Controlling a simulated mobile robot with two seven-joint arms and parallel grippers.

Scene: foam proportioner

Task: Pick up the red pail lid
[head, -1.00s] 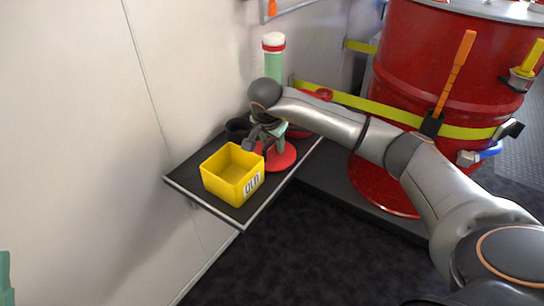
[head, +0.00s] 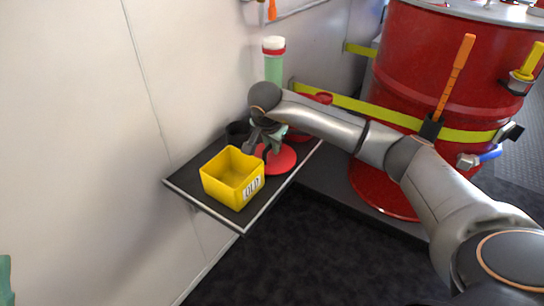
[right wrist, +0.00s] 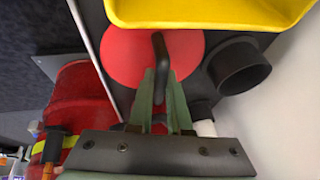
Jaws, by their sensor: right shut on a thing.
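The red pail lid (head: 284,162) is a flat red disc lying on the dark shelf, just right of the yellow bin. In the right wrist view the lid (right wrist: 119,57) shows its black handle (right wrist: 160,54) standing up from it. My right gripper (head: 273,143) is over the lid, with its green fingers (right wrist: 159,88) shut on the handle. The arm and fingers hide part of the lid. A small green piece, seemingly a fingertip of my left gripper (head: 5,276), shows at the left edge of the head view; its jaws cannot be made out.
A yellow bin (head: 222,186) stands close to the lid on the shelf (head: 190,165). A black cup (right wrist: 238,66) is beside the lid. A green bottle (head: 273,66) with a white cap stands behind. A large red drum (head: 420,65) is at the right, and the wall bounds the left.

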